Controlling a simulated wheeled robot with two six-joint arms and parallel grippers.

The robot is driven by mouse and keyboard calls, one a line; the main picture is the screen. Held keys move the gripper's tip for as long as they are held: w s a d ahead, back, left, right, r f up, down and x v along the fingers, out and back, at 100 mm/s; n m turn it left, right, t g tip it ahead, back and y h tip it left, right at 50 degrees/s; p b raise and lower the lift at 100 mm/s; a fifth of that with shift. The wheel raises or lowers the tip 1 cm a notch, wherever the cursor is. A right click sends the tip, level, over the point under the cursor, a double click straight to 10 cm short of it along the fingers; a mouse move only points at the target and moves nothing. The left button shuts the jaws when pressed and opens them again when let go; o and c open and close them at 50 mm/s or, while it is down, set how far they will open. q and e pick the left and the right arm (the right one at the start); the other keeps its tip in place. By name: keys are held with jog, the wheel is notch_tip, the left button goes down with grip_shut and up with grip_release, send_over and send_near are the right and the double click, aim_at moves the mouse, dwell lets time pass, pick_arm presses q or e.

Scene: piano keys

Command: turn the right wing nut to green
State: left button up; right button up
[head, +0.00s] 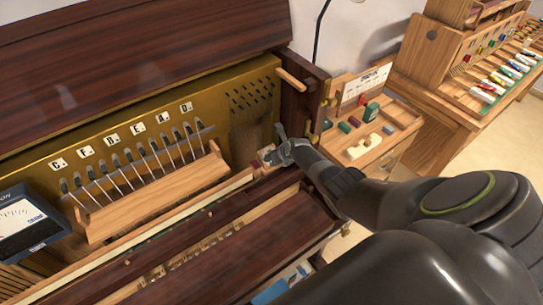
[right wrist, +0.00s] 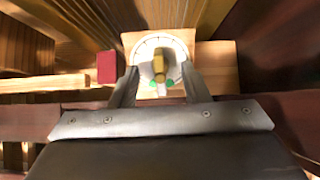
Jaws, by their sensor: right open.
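The brass wing nut (right wrist: 160,62) shows in the right wrist view in front of a round white dial (right wrist: 146,45) on a light wooden block (right wrist: 128,38). Two green spots (right wrist: 169,83) sit low on the dial, one on each side below the nut. My right gripper (right wrist: 160,76) is open, with one finger to each side of the nut; I cannot tell whether either finger touches it. In the head view my right gripper (head: 279,152) is at the right end of the piano, and it hides the nut there. My left gripper is not in view.
A red block (right wrist: 107,67) lies left of the dial. Dark wooden rails (right wrist: 285,112) run close below and to the right. In the head view, a wooden rack of rods (head: 160,190) and a meter (head: 25,222) stand to the left. A side tray (head: 385,130) holds small parts.

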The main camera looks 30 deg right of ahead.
jog(key=shift+r, duration=0.1)
jog(key=shift+p+v, duration=0.9)
jog(key=shift+v, duration=0.4)
jog(key=v, duration=0.8)
jog(key=shift+s, duration=0.15)
